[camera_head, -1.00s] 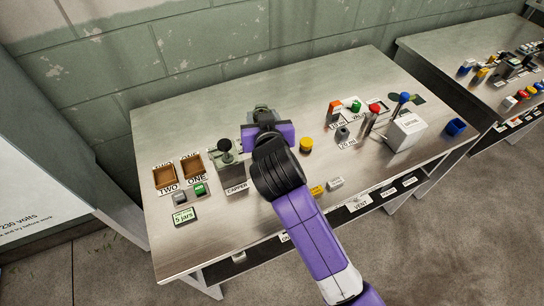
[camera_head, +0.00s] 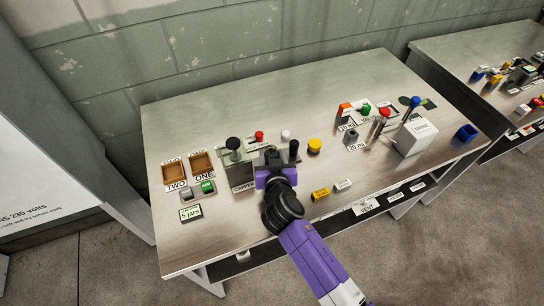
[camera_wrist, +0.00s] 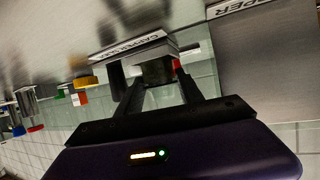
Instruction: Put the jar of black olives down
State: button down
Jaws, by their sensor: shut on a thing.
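My gripper (camera_head: 280,157) is over the middle of the table, just right of the capper (camera_head: 236,160). In the wrist view its two fingers (camera_wrist: 158,84) are shut on a dark, blocky thing, which I take to be the jar of black olives (camera_wrist: 156,73). Only part of the jar shows, and its lid and label cannot be made out. In the head view the fingers and wrist largely hide it. I cannot tell whether its base touches the table.
Behind my gripper are a red button (camera_head: 259,135) and a white knob (camera_head: 285,134). A yellow button (camera_head: 314,145) is to the right. Two brown trays (camera_head: 174,173) marked TWO and ONE lie left of the capper. The table's front left (camera_head: 235,218) is clear.

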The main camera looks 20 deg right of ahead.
jog(key=shift+f, duration=0.25)
jog(key=c, duration=0.7)
grip_release()
jog(key=shift+c, duration=0.2)
jog(key=shift+r, duration=0.1)
jog(key=shift+r, duration=0.2)
jog(key=b+v, duration=0.1)
jog(key=v, duration=1.1)
jog(key=shift+f, duration=0.2)
jog(key=shift+s+f, duration=0.1)
jog(key=shift+s, duration=0.05)
